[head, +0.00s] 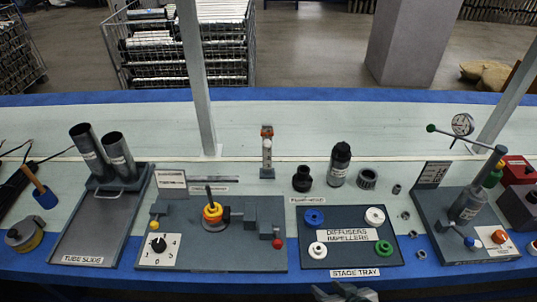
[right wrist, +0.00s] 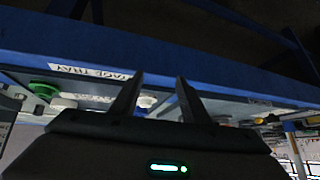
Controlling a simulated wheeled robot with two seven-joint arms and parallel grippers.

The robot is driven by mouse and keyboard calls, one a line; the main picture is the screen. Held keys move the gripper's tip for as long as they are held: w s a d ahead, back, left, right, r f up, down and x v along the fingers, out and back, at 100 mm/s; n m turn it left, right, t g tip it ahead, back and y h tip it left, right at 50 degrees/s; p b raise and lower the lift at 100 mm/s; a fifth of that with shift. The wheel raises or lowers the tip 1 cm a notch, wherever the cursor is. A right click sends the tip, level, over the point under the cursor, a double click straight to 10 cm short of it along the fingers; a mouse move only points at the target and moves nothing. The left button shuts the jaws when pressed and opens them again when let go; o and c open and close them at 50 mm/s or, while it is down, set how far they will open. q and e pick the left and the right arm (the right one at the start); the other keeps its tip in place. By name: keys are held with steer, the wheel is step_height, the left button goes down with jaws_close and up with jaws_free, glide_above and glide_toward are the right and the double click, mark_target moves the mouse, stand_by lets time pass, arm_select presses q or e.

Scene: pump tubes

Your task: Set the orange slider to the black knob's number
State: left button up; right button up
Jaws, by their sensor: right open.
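The black knob (head: 158,245) sits on a white dial plate at the left front of the grey bench fixture. Small digits surround it, with a 0 below, but I cannot tell which number it points to. My right gripper (head: 345,293) is at the bottom edge, in front of the stage tray and away from both. In the right wrist view its fingers (right wrist: 158,90) are apart and empty. My left gripper is out of view.
A yellow and orange part with a black rod (head: 212,214) stands on the fixture. The stage tray (head: 387,258) holds blue, white and green rings. A tube slide (head: 96,230) is at left, a press with a gauge (head: 467,205) at right. Black bottles stand behind the tray.

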steer(key=shift+w+r, duration=0.15)
steer(key=shift+r, duration=0.15)
steer(key=shift+w+a+r, duration=0.1)
steer(key=shift+w+a, duration=0.15)
steer(key=shift+w, duration=0.65)
steer(key=w+a+r+t+y, duration=0.2)
steer(key=w+a+r+t, duration=0.2)
steer(key=w+r, duration=0.4)
steer(key=w+a+r+m+t+y, duration=0.1)
steer(key=w+a+r+t+y, duration=0.2)
steer(key=w+r, duration=0.5)
steer(key=w+t, duration=0.1)
steer(key=w, duration=0.6)
steer(key=shift+a+r+y, duration=0.25)
steer(key=shift+a+y, duration=0.05)
steer(key=shift+a, duration=0.1)
steer(key=shift+w, duration=0.15)
